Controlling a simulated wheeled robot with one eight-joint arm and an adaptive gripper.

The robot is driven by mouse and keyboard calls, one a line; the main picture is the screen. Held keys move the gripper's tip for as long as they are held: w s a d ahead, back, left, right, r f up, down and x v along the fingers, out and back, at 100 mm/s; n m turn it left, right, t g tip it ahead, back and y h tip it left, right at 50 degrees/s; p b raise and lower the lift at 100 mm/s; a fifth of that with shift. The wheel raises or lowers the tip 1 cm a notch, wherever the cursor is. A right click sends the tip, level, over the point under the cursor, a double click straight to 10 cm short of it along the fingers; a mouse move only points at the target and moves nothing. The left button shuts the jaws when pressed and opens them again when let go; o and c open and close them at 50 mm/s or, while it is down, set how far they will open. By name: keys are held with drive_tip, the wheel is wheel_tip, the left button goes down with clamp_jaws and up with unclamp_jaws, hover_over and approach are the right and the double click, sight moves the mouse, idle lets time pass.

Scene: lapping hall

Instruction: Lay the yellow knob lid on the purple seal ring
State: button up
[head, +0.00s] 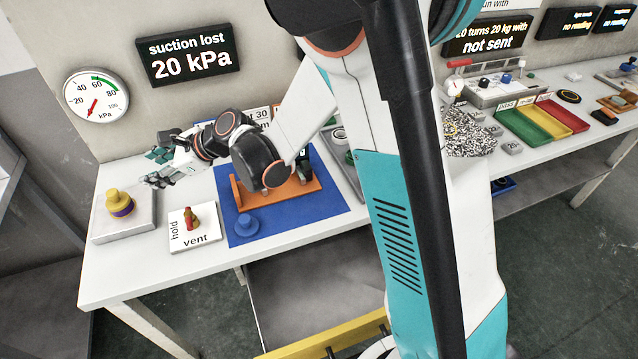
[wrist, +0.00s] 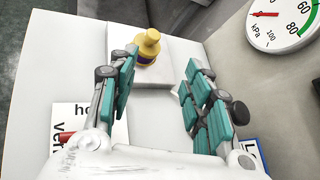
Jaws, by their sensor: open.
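The yellow knob lid (head: 118,197) rests on top of the purple seal ring (head: 122,211), on a pale grey block (head: 126,229) at the left end of the bench. In the wrist view the lid (wrist: 149,38) stands upright and the ring shows as a thin purple band (wrist: 146,57) under it; some yellow shows below the band. I cannot tell whether the lid is exactly centred. My gripper (head: 156,168) is open and empty, up and to the right of the lid. In the wrist view its spread fingers (wrist: 162,68) are apart from the lid.
A white hold/vent plate (head: 194,229) with a red and yellow lever is right of the block. A blue mat (head: 310,205) holds an orange stand (head: 285,194) and a blue knobbed piece (head: 245,225). The wall carries a gauge (head: 96,95) and a sign reading "suction lost 20 kPa" (head: 188,54).

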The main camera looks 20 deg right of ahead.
drive_tip(key=s+d+r+n+h, duration=0.35)
drive_tip(key=s+d+n, duration=0.2)
drive_tip(key=d, duration=0.25)
drive_tip(key=s+d+r+n+h, duration=0.2)
drive_tip(key=s+d+r+n, duration=0.3)
drive_tip(key=s+d, duration=0.2)
drive_tip(key=s+d+n+h, duration=0.5)
drive_tip(key=s+d+n, duration=0.5)
drive_tip(key=s+d, duration=0.4)
drive_tip(key=shift+s+f+t, duration=0.4)
drive_tip(key=shift+s+f, duration=0.05)
drive_tip(key=shift+s, duration=0.45)
